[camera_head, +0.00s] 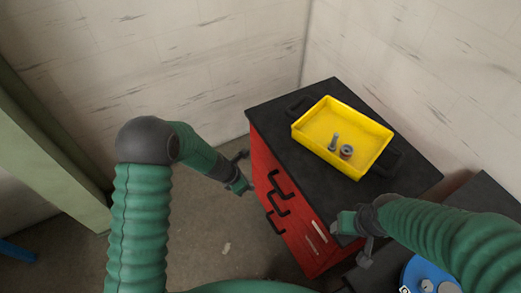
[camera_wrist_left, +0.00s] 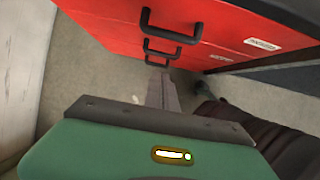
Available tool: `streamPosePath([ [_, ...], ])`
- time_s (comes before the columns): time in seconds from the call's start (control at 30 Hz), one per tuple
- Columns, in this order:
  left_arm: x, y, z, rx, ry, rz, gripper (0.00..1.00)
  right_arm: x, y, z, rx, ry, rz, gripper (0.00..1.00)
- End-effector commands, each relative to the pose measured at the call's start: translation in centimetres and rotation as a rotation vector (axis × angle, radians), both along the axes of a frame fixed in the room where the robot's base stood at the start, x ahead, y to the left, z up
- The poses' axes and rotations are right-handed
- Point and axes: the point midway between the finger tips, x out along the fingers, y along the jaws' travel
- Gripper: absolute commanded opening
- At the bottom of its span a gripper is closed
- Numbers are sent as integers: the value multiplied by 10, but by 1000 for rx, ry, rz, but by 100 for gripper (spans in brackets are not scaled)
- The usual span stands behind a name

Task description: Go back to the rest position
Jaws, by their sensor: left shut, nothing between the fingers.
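My left gripper (camera_head: 248,187) is beside the front of the red cabinet (camera_head: 290,215), left of its black drawer handles. In the left wrist view its fingers (camera_wrist_left: 161,92) are together and empty, with the drawer handles (camera_wrist_left: 165,38) beyond them. My right gripper (camera_head: 350,228) is over the cabinet's near right end. It is small and partly turned away, so its finger opening cannot be told.
A yellow tray (camera_head: 374,164) lies on the cabinet's dark top (camera_head: 280,107), holding a grey bolt-like part (camera_head: 334,142) and a round grey part (camera_head: 346,152). A blue part (camera_head: 418,272) lies at lower right, partly behind my right arm. A green post stands at left. Floor between is mostly clear.

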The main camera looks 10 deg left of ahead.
Motion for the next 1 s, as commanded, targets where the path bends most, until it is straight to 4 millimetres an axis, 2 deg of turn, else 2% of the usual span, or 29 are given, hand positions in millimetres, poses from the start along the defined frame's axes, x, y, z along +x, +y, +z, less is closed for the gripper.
streamPosePath([
  [0.07,-2,2,3,8,-7,-22,0,0,0,0,0,0,0,63],
  [0.17,-15,8,27,85,-69,-217,0,0,0,0,0,0,0,63],
  [0.27,-50,25,68,252,-183,-636,0,0,0,0,0,0,0,63],
  [0.3,-70,34,85,331,-229,-839,0,0,0,0,0,0,0,63],
  [0.4,-117,59,120,515,-322,-1340,0,0,0,0,0,0,0,63],
  [0.5,-156,80,141,649,-368,-1748,0,0,0,0,0,0,0,63],
  [0.6,-177,93,151,720,-383,-1999,0,0,0,0,0,0,0,63],
  [0.7,-184,98,153,742,-385,-2089,0,0,0,0,0,0,0,63],
  [1.0,-184,98,153,742,-385,-2089,0,0,0,0,0,0,0,63],
])
